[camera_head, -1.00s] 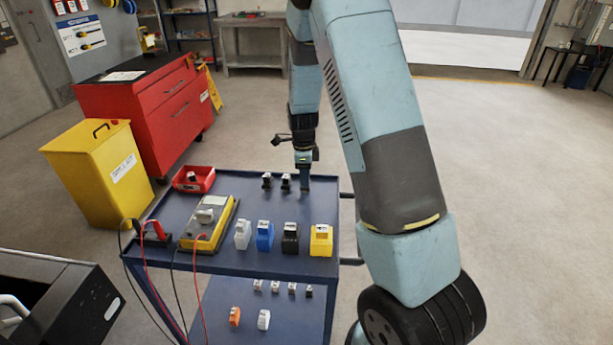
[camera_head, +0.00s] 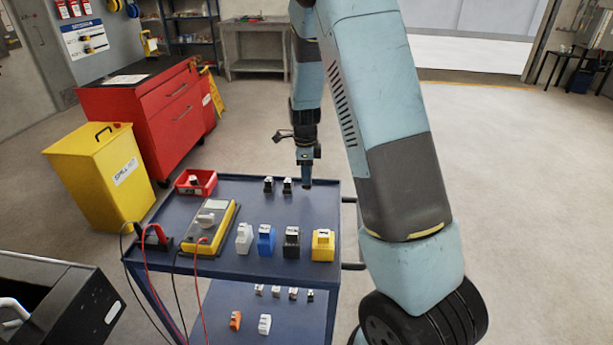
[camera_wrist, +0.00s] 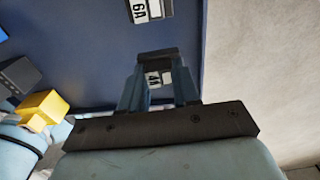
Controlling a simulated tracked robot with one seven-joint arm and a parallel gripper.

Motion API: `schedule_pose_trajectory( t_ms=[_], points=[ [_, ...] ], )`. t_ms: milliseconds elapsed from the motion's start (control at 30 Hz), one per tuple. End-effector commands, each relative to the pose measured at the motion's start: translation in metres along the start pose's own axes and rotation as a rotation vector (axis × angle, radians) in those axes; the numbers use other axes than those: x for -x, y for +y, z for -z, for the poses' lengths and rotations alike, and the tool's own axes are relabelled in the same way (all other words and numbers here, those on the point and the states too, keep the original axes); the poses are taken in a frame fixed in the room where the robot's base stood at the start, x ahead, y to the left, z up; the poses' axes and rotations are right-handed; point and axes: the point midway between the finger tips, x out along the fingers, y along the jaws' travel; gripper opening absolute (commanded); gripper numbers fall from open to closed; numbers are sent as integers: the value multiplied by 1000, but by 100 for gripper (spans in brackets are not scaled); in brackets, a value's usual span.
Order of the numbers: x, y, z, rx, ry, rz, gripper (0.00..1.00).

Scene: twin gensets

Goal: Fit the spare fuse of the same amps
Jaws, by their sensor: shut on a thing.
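My gripper (camera_wrist: 158,92) is shut on a small fuse (camera_wrist: 155,76) with a dark end and a white label; the label is partly hidden by the fingers and I cannot read it surely. In the head view my gripper (camera_head: 307,183) is at the far right of the blue cart top, seemingly just above it. Two dark-and-white fuses (camera_head: 268,185) (camera_head: 287,186) stand to its left. In the wrist view a fuse labelled 6A (camera_wrist: 148,10) is near the top edge. White (camera_head: 244,238), blue (camera_head: 265,241), black (camera_head: 291,242) and yellow (camera_head: 323,245) blocks line the near edge.
A yellow instrument (camera_head: 210,228) with leads and a red tray (camera_head: 196,182) sit on the cart's left. The cart's lower shelf (camera_head: 285,318) holds several small pieces plus orange and white blocks. A yellow bin (camera_head: 95,165) and red cabinet (camera_head: 160,100) stand left; floor at right is clear.

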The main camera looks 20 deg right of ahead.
Motion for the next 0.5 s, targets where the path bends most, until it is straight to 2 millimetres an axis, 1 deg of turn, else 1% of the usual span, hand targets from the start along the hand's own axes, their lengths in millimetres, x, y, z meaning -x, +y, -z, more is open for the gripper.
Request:
schedule_pose_trajectory(
  t_ms=[267, 500],
  points=[
    [7, 0, 0, 0, 0, 1, 0],
    [25, 0, 0, 1, -1, 3, 0]
  ],
)
